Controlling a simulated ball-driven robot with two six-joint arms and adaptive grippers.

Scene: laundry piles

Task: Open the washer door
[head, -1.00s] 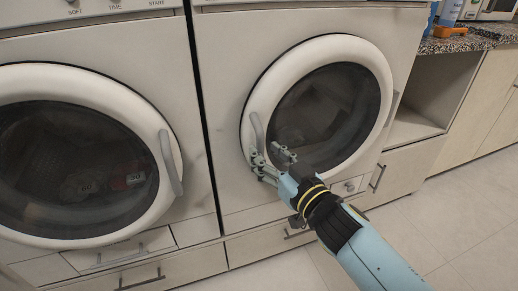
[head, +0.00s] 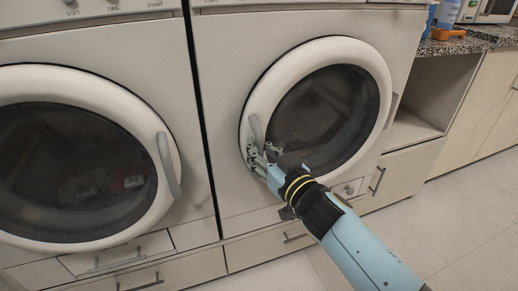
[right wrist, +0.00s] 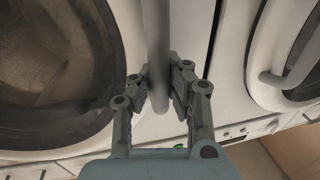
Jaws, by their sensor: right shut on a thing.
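Two white front-loading machines stand side by side; I cannot tell from labels which is the washer. The right machine's round door (head: 345,48) is closed, with a dark window. Its curved grey handle (head: 257,128) is on the door's left edge. My right gripper (head: 263,154) is at the lower part of this handle. In the right wrist view the handle (right wrist: 157,35) runs between the fingers of my right gripper (right wrist: 158,82), which are shut on it. The left machine's door (head: 95,76) is also closed, its handle (head: 167,165) on the right. My left gripper is out of view.
Drawers with bar handles (head: 140,282) lie under the machines. An open cubby (head: 440,95) and a speckled counter (head: 450,45) with bottles are at the right. The tiled floor (head: 450,225) in front is clear.

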